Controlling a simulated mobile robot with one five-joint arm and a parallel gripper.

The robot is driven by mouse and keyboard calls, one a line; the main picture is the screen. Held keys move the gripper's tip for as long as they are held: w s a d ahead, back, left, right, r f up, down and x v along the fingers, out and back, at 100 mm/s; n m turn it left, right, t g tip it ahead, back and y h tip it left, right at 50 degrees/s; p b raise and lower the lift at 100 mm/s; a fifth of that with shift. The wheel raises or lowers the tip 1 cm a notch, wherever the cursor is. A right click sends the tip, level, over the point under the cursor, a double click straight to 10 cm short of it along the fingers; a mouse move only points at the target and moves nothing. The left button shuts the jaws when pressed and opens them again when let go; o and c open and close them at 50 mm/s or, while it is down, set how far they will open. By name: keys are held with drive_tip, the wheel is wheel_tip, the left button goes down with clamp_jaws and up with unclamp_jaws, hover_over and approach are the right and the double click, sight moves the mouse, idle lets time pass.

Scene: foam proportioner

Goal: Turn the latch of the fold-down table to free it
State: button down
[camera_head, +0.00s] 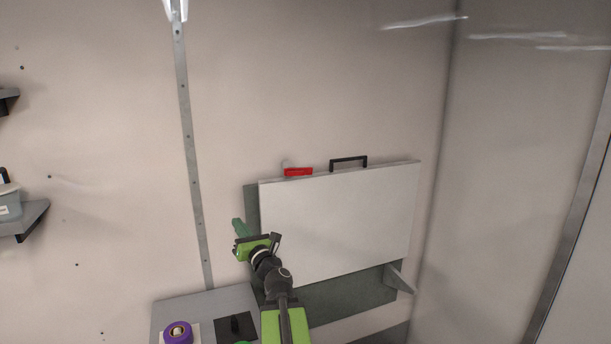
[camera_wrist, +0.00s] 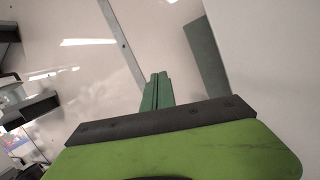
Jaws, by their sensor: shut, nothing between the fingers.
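The fold-down table (camera_head: 340,215) is a pale panel folded up flat against the wall. A red latch (camera_head: 298,172) sits at its top edge, left of the middle, lying level across the edge. A black handle (camera_head: 348,162) stands on the same edge to the right of the latch. My gripper (camera_head: 238,226) is at the panel's lower left, below and left of the latch and apart from it. Its green fingers (camera_wrist: 157,92) are shut together with nothing between them. The wrist view shows the panel's pale face (camera_wrist: 270,50) at right; the latch is not seen there.
A grey counter (camera_head: 170,310) below holds a purple tape roll (camera_head: 177,333) and a black item (camera_head: 237,326). A metal strip (camera_head: 188,140) runs up the wall left of the table. Shelves (camera_head: 30,218) are at far left. The wall above the table is clear.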

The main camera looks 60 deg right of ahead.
sight(307, 174)
drive_tip(key=s+d+r+m+g+h+p, duration=0.1)
drive_tip(key=s+d+h, duration=0.2)
drive_tip(key=s+d, duration=0.6)
drive_tip(key=s+d+r+m+g+h+p, duration=0.1)
drive_tip(key=s+d+r+g+h, duration=0.1)
drive_tip(key=s+d, duration=0.65)
drive_tip(key=p+x, duration=0.1)
drive_tip(key=x, duration=0.4)
drive_tip(key=p+x, duration=0.1)
drive_tip(key=x, duration=0.1)
drive_tip(key=shift+w+a+r+p, duration=0.1)
drive_tip(key=shift+w+r+p, duration=0.25)
drive_tip(key=shift+r, duration=0.1)
drive_tip(key=r+p, duration=0.3)
drive_tip(key=shift+s+a+r, duration=0.1)
drive_tip(key=shift+s+r, duration=0.1)
drive_tip(key=shift+r+p, duration=0.15)
drive_tip(key=shift+p, duration=0.15)
drive_tip(key=shift+s+r+p, duration=0.15)
drive_tip(key=shift+r+p, duration=0.6)
drive_tip(key=shift+d+f, duration=0.1)
drive_tip(key=shift+d, duration=0.25)
